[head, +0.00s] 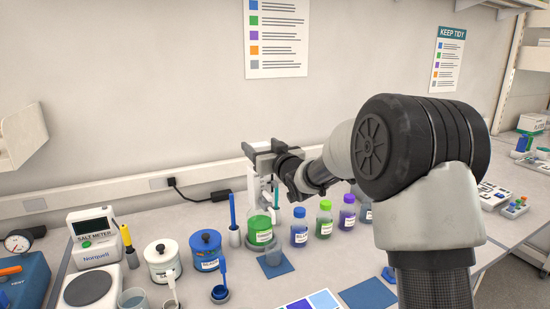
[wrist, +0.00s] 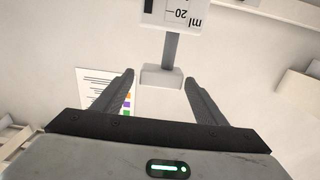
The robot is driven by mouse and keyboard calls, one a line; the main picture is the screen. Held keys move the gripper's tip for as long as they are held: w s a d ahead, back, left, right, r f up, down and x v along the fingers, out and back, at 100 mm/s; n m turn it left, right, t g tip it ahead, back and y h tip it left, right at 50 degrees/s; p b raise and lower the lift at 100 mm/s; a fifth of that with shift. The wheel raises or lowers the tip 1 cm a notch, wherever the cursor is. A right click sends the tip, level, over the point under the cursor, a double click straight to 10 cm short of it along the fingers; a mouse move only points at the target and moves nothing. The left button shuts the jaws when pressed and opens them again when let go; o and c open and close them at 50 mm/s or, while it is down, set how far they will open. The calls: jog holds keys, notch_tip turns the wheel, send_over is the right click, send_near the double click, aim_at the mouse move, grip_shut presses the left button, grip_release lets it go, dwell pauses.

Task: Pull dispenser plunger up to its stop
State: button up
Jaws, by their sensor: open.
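The dispenser (head: 264,188) is a white upright body on top of a bottle of green liquid (head: 259,229) in the head view. In the wrist view, which is upside down, its white scale body (wrist: 182,14) shows "20" and "ml". A grey plunger rod (wrist: 171,48) leads from it to a pale block-shaped plunger head (wrist: 162,77). My gripper (wrist: 159,77) is open, with one finger on each side of the head and gaps showing on both sides. In the head view my gripper (head: 256,158) is at the dispenser's top and partly hides it.
A small clear beaker (head: 273,257) stands on a blue mat (head: 268,267) before the bottle. Blue (head: 299,232), green (head: 324,223) and purple (head: 347,216) bottles stand to the right. A blue-handled tool (head: 233,220) stands close left. The wall is behind.

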jog(key=b+v, duration=0.1)
jog(key=v, duration=1.4)
jog(key=shift+s, duration=0.4)
jog(key=shift+d+r, duration=0.1)
jog(key=shift+d, duration=0.05)
jog(key=s+d+r+m+g+h+p, duration=0.35)
jog(key=s+d+h, duration=0.35)
jog(key=s+d, duration=0.3)
jog(key=s+f+g+p, duration=0.1)
jog(key=s+f+g, duration=0.1)
jog(key=s, duration=1)
jog(key=s+a+f+m+g+p, duration=0.1)
jog(key=s+g, duration=0.4)
jog(key=s, duration=0.7)
notch_tip(320, 180, down, 2)
jog(key=shift+f+p, duration=0.1)
jog(key=shift+p, duration=0.6)
